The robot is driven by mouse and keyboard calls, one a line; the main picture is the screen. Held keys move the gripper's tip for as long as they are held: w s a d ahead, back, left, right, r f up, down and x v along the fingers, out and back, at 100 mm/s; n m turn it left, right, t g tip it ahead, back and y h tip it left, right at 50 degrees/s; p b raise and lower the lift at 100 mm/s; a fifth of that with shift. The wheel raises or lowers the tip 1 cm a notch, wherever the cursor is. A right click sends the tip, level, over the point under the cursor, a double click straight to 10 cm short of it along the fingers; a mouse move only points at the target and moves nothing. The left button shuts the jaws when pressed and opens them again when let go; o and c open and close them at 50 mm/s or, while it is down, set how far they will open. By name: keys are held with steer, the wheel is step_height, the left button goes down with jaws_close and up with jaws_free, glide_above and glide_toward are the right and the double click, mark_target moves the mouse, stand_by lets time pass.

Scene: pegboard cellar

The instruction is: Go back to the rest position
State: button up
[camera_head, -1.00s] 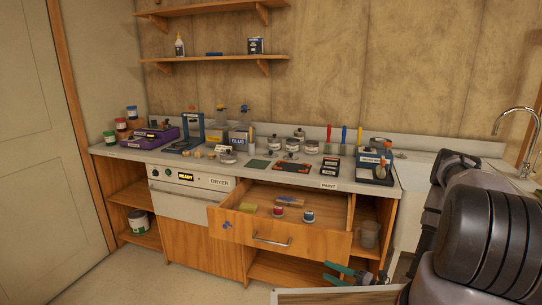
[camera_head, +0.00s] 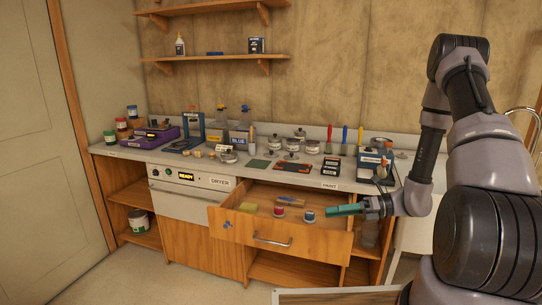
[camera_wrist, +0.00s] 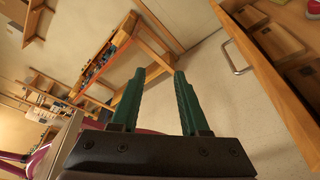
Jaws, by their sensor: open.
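My gripper (camera_head: 347,209) has green fingers and is at the right side of the open drawer in the head view, its fingers pointing left. From this angle I cannot tell its exact height relative to the drawer. In the wrist view my gripper (camera_wrist: 159,78) is open, with two green fingers apart and nothing between them. My arm rises at the right of the head view, bent at a high elbow.
The open drawer (camera_head: 285,240) holds a yellow block (camera_head: 248,207), a red jar (camera_head: 279,211) and a blue jar (camera_head: 309,215). The counter above it carries several jars and tools. The dryer (camera_head: 180,200) is shut. The floor at left is clear.

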steer(key=s+d+r+n+t+h, duration=0.2)
steer(key=s+r+n+h, duration=0.2)
steer(key=r+n, duration=0.4)
steer(key=s+d+r+n+t+h, duration=0.2)
steer(key=s+r+n+h, duration=0.3)
steer(key=r, duration=1)
steer(key=s+d+r+n+t+h, duration=0.1)
steer(key=s+r+n+h, duration=0.3)
steer(key=r+n, duration=0.7)
steer(key=shift+s+d+r+n+t+h, duration=0.2)
steer(key=shift+s+d+n+t+h, duration=0.2)
steer(key=shift+s+d, duration=0.1)
steer(key=shift+s, duration=0.1)
